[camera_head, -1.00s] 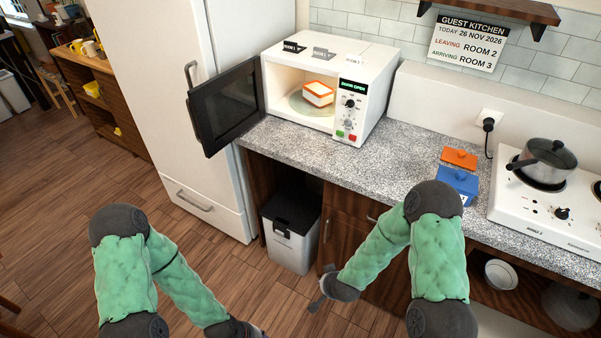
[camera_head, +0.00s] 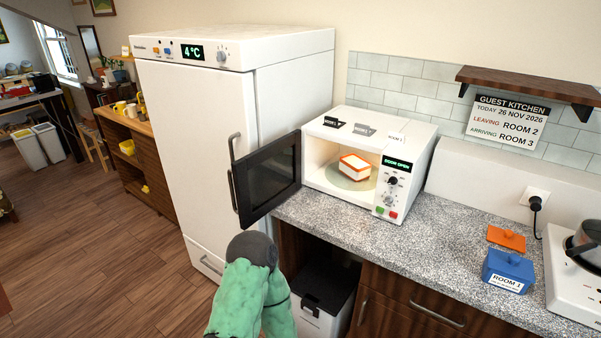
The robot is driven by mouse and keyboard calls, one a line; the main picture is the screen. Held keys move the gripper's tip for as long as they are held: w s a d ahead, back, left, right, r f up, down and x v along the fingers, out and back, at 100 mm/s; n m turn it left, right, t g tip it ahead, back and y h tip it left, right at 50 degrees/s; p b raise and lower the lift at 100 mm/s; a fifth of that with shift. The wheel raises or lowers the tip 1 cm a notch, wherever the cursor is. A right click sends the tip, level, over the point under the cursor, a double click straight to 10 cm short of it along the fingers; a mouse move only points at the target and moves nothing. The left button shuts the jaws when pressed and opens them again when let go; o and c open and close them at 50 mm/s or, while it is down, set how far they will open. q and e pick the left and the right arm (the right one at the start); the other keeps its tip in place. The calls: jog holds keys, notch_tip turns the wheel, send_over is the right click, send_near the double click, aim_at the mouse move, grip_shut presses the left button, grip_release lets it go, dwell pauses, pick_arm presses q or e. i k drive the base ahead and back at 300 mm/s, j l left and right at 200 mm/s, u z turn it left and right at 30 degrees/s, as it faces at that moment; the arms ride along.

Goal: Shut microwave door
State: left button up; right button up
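The white microwave (camera_head: 408,168) stands on the granite counter with its lit display reading "DOOR OPEN". Its dark door (camera_head: 268,178) is swung wide open to the left, in front of the fridge. An orange-and-white box-shaped item (camera_head: 355,165) sits on the turntable inside. One of my green arms shows at the bottom centre, below the door and apart from it in the picture. Neither gripper is in view; their opening cannot be seen.
A white fridge (camera_head: 195,130) stands left of the microwave. A bin (camera_head: 322,300) is under the counter. A blue container labelled "ROOM 1" (camera_head: 508,270), an orange lid (camera_head: 506,239) and a white stove (camera_head: 573,285) are at right. The counter in front of the microwave is clear.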

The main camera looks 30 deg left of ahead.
aim_at(264, 178)
jog(key=i+j+z, duration=0.1)
jog(key=j+z, duration=0.25)
jog(key=j, duration=0.9)
jog(key=j+z, duration=0.35)
jog(key=j, duration=0.85)
jog(key=k+j, duration=0.1)
jog(key=j, duration=1.5)
jog(key=i+l, duration=0.1)
jog(key=l, duration=0.4)
jog(key=i+z, duration=0.05)
